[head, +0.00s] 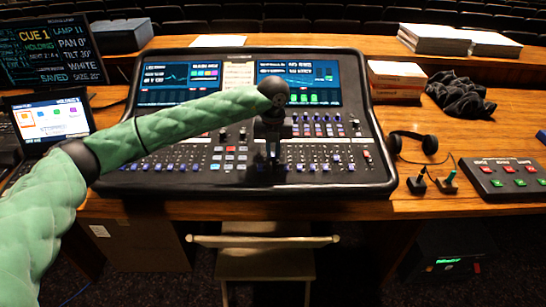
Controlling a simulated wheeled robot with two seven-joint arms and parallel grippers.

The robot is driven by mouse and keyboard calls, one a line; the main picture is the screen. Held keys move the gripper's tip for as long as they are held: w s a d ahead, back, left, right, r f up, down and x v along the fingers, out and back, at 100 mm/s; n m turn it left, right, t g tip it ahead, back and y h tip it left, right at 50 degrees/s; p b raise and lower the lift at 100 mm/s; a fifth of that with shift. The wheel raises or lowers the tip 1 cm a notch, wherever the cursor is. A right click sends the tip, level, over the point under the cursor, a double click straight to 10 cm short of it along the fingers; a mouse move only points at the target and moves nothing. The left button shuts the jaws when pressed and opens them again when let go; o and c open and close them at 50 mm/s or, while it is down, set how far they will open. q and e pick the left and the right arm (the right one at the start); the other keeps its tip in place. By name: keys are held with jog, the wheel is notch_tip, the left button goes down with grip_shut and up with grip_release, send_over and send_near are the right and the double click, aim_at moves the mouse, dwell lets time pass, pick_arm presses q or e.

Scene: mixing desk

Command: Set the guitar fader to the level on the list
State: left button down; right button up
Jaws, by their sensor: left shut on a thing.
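The mixing desk (215,178) stands on the wooden table, with a row of small fader caps along its front half. My left arm reaches in from the left, and its gripper (274,158) points down at the fader row near the middle of the desk. It is shut on a fader cap there, which the fingers hide. I cannot read the channel labels, so I cannot tell whether this is the guitar fader. A white sheet (219,40), perhaps the list, lies behind the desk; its writing is not legible. My right gripper is not in view.
Headphones (413,140), a button box (508,178) and two small upright sticks (417,183) are to the right. A dark cloth (460,97) and a box (396,80) lie behind them. Screens (52,118) stand at left. A chair (263,262) is in front.

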pick_arm(q)
jog(key=shift+w, duration=0.15)
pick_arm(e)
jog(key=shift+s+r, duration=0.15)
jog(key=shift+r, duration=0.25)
pick_arm(q)
jog(key=c, duration=1.7)
grip_release()
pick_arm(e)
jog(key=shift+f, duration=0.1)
